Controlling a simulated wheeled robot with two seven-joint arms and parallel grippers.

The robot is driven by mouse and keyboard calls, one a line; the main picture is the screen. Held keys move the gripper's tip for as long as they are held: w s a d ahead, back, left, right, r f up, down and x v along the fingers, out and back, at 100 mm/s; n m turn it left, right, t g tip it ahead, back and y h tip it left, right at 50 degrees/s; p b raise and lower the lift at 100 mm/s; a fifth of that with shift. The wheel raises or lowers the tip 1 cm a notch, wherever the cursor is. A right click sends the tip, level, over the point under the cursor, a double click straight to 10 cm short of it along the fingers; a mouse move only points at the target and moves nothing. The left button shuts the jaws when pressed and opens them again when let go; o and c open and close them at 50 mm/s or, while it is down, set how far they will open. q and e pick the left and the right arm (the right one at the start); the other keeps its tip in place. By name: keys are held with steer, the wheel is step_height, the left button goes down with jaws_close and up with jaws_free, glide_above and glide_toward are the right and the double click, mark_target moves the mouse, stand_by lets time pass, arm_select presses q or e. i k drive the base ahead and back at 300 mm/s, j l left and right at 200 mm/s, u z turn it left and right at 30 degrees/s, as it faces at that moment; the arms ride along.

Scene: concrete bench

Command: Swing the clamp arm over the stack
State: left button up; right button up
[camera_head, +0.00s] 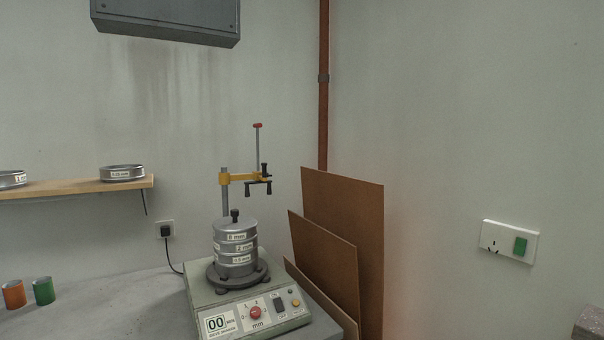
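A yellow clamp arm (240,178) is mounted on a grey upright post (224,192) at the back of the sieve shaker (250,312). It reaches to the right, with a dark clamp head and handles (264,182) at its end and a thin rod with a red tip (257,126) rising above. The stack of metal sieves (236,246) stands on the shaker's round plate, topped by a lid with a black knob (235,215). The clamp head appears above and to the right of the lid, apart from it.
Brown boards (350,230) lean on the wall right of the shaker. An orange can (14,294) and a green can (43,291) stand at left on the concrete bench (110,305). A wooden shelf (70,188) holds loose sieves. A grey box (165,18) hangs above.

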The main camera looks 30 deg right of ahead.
mark_target(224, 179)
steer(key=l, duration=0.65)
steer(key=i+l+z, duration=0.1)
steer(key=l, duration=0.6)
steer(key=i+l, duration=0.1)
steer(key=l, duration=0.55)
